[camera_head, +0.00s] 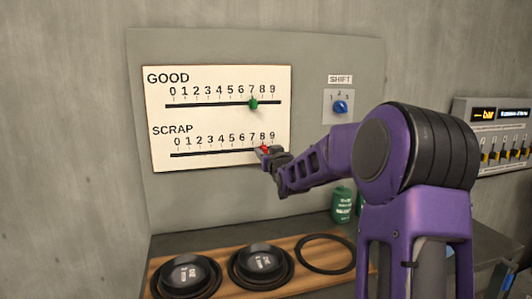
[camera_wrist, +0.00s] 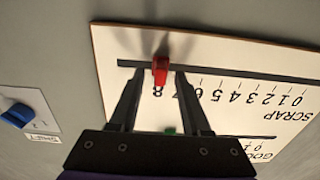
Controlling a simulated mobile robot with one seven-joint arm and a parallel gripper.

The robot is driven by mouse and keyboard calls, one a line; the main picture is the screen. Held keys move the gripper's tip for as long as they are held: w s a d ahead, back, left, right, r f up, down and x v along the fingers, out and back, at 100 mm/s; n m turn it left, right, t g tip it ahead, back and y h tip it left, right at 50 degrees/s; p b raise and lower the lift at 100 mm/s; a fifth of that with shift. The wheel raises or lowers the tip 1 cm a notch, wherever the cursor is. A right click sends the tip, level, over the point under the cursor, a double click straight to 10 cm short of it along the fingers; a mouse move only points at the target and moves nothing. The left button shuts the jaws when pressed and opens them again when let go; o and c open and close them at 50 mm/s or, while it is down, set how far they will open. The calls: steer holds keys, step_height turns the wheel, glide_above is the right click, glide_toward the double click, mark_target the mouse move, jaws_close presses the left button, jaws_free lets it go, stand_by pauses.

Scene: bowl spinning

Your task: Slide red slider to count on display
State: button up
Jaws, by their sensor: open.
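The red slider (camera_head: 264,149) sits on the SCRAP track (camera_head: 215,153) at about the 8 mark. In the wrist view the red slider (camera_wrist: 160,69) stands between my two fingers, with the 8 just below it. My gripper (camera_head: 270,154) is at the track's right end and partly hides the slider. In the wrist view my gripper (camera_wrist: 160,78) is open, with one finger on each side of the slider; I cannot tell whether either finger touches it. A small display (camera_head: 484,115) on a box at the far right has lit text, too small to read surely.
A green slider (camera_head: 252,104) is at about 7 on the GOOD track. A blue SHIFT knob (camera_head: 341,107) is on the grey panel. Below, black bowls (camera_head: 184,276) and an empty ring (camera_head: 325,254) are on a wooden board. Green canisters (camera_head: 342,204) stand behind my arm.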

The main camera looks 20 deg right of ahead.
steer(key=shift+w, duration=0.1)
jaws_close()
stand_by(1.4)
